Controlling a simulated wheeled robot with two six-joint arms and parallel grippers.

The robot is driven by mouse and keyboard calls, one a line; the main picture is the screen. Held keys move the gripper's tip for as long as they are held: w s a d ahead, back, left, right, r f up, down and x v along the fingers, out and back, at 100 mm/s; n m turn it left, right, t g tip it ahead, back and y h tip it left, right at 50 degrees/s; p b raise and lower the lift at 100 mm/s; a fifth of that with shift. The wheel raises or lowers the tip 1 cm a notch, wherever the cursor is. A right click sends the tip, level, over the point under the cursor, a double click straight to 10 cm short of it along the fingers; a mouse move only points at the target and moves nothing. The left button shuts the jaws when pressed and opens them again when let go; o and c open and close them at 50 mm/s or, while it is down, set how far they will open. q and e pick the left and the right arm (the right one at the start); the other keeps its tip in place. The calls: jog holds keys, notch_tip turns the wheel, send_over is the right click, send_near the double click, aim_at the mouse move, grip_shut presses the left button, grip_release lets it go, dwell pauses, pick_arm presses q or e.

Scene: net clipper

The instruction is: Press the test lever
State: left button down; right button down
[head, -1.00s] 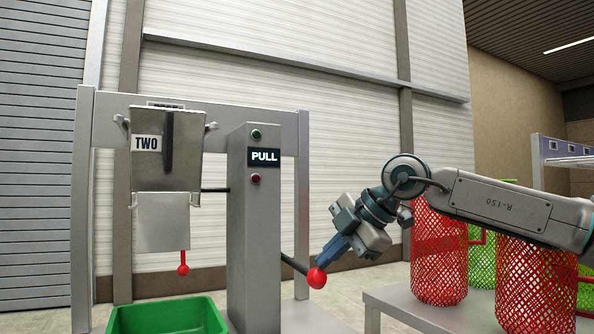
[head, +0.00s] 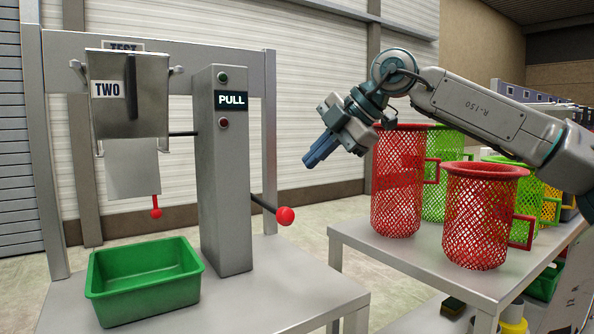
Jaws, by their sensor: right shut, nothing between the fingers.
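The lever is a dark rod with a red ball knob (head: 285,216), sticking out to the right from the grey post (head: 224,180). The post carries a lit "PULL" sign (head: 231,100) and two small buttons. My right gripper (head: 312,162) is shut and empty, up and to the right of the knob and apart from it. A grey metal box (head: 130,98) labelled "TWO" hangs left of the post, with a plate and a small red-tipped tab (head: 156,207) below it. A sign behind the box is partly hidden and seems to read "TEST". My left gripper is not in view.
A green bin (head: 145,306) stands on the grey table (head: 236,312) below the box. At right, a second table (head: 395,262) holds red mesh baskets (head: 480,220) and green ones (head: 447,150). There is a gap between the tables.

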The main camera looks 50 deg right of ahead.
jog(key=v, duration=0.4)
jog(key=shift+d+r, duration=0.25)
jog(key=shift+r, duration=0.05)
dwell(0.4)
